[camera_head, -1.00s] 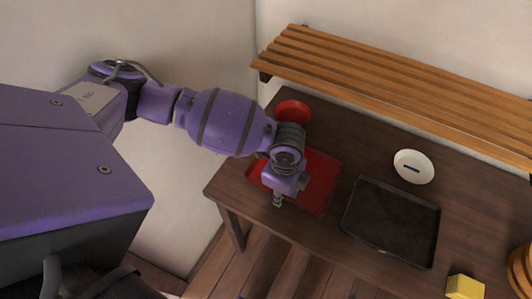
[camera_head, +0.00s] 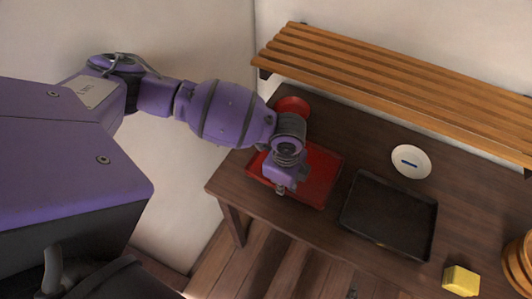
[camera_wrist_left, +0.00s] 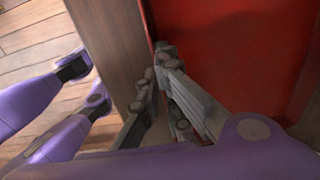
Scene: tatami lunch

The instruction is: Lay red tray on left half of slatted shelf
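The red tray (camera_head: 325,178) lies on the dark wooden table, near its left end. My left gripper (camera_head: 281,189) is at the tray's near left edge, and my wrist hides part of the tray. In the left wrist view the two fingers (camera_wrist_left: 159,68) come close together on either side of the rim of the red tray (camera_wrist_left: 225,45), shut on it. The tray looks flat on the table. The slatted shelf (camera_head: 390,80) runs along the wall above the back of the table, and its top is bare. My right gripper is out of view.
A red round dish (camera_head: 292,104) stands behind the red tray. A black tray (camera_head: 388,215) lies to its right, with a white plate (camera_head: 411,162) behind. A yellow block (camera_head: 461,281) and a wooden tub (camera_head: 519,265) are at the right.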

